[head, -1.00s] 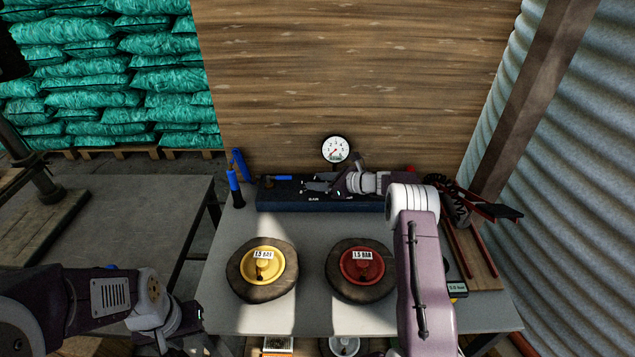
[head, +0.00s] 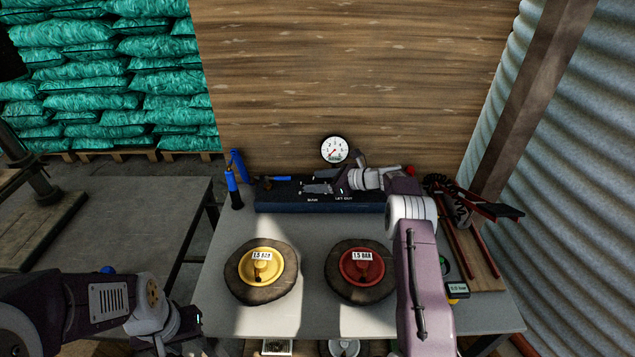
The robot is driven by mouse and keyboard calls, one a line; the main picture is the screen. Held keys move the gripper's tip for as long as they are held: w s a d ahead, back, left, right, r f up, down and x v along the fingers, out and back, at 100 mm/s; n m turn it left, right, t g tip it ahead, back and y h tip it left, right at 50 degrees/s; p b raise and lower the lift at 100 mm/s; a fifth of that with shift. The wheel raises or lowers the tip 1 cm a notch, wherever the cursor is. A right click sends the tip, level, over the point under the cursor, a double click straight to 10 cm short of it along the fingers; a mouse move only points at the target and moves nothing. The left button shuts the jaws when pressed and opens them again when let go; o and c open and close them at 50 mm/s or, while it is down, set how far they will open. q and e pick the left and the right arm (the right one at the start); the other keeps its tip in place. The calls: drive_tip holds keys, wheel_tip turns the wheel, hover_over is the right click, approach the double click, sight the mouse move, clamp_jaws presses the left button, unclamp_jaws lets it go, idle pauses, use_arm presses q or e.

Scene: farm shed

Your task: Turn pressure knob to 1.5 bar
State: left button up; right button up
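A dark blue control box (head: 275,203) lies at the back of the grey table, with white lettering on its front, part of it reading "BAR". A round white pressure gauge (head: 334,150) with a red needle stands above it; the exact reading is too small to tell. My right gripper (head: 316,188) reaches in from the right, low over the middle of the box. The pressure knob cannot be made out; the gripper may hide it. Whether its fingers are open or shut is unclear. My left gripper (head: 188,338) is at the lower left, away from the box, its fingers unclear.
Yellow (head: 261,267) and red (head: 362,267) wheels, each labelled 1.5 BAR, lie on the table. A blue-handled tool (head: 233,188) stands left of the box. A small display (head: 457,289) and a wooden board with red-handled tools (head: 485,250) are at right.

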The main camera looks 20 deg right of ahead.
drive_tip(key=v, duration=0.9)
